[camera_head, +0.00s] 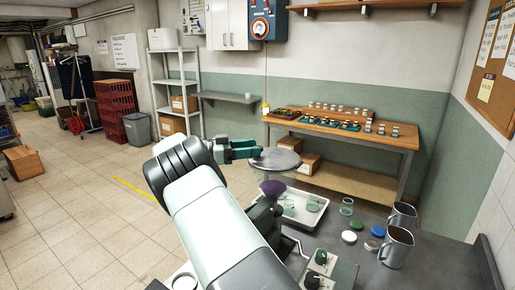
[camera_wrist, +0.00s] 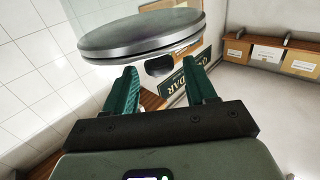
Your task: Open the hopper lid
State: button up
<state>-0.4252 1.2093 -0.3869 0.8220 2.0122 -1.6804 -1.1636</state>
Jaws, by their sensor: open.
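The hopper lid (camera_head: 275,160) is a flat, round grey disc. It lies level on top of the hopper, whose lower part shows something purple (camera_head: 272,188). My gripper (camera_head: 258,149) is at the lid's left side, with its green fingers pointing right. In the wrist view the lid (camera_wrist: 140,36) spans the upper left, just past the fingertips. A dark rounded tab (camera_wrist: 159,66) shows under its rim, between the fingers of my gripper (camera_wrist: 160,66). The fingers are apart and hold nothing. Whether they touch the lid or tab, I cannot tell.
On the near counter are a white tray (camera_head: 322,210) with glassware, several coloured jar lids (camera_head: 349,237), two metal jugs (camera_head: 397,248) and a knobbed control box (camera_head: 322,273). A wooden bench (camera_head: 395,138) with small jars stands behind. The floor at left is open.

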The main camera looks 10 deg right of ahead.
aim_at(274, 153)
jog(key=shift+d, duration=1.4)
jog(key=shift+c, duration=0.5)
grip_shut()
